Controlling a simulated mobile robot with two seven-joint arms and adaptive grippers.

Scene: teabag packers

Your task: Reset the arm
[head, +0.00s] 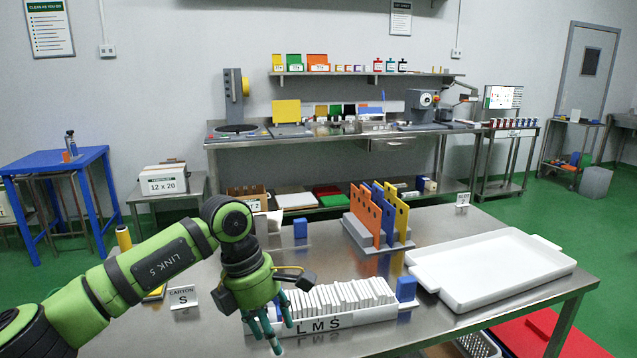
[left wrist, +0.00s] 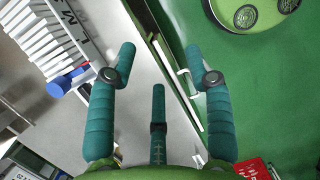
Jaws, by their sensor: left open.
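My left gripper (head: 265,328) hangs fingers down at the front edge of the steel table, just left of the white rack. It is open, and its teal fingers (left wrist: 159,62) are spread with nothing between them in the left wrist view. The white rack (head: 345,321), marked L M S, holds a row of upright white packets (head: 335,296). The gripper partly covers the rack's left end. The rack also shows at the upper left of the left wrist view (left wrist: 85,30). My right gripper is not in view.
A blue block (head: 406,288) stands at the rack's right end. Behind are a grey stand (head: 362,236) with orange, blue and yellow plates, and another blue block (head: 300,228). A white tray (head: 450,299) fills the table's right. A carton S sign (head: 184,298) stands left.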

